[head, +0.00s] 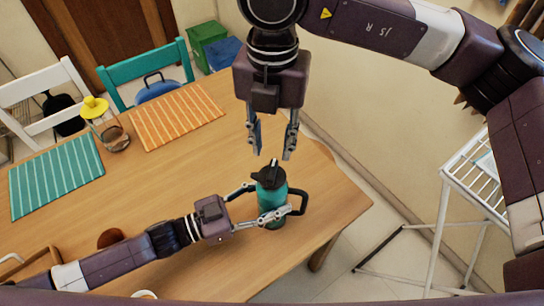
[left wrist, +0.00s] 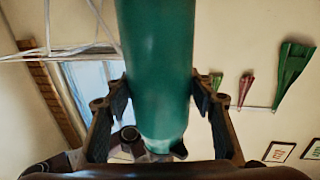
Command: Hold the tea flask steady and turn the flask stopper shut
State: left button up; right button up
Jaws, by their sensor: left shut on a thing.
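The tea flask (head: 271,197) is teal and stands upright near the right end of the wooden table, with a black handle on its right side. The flask stopper (head: 269,177) is black and sits on top of it. My left gripper (head: 260,207) is shut around the flask's body from the left. In the left wrist view the teal flask (left wrist: 158,70) fills the space between the two fingers. My right gripper (head: 272,150) points down just above the stopper, its fingers apart and nothing between them.
The wooden table (head: 180,170) holds an orange striped mat (head: 177,115), a teal striped mat (head: 56,175) and a glass jar with a yellow top (head: 113,135). A white rack (head: 465,200) stands to the right. The table is bare between the mats and the flask.

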notch_tip(320, 180, up, 5)
dwell(0.4)
pick_arm(q)
jog(key=o, duration=1.7)
jog(key=shift+c, duration=0.2)
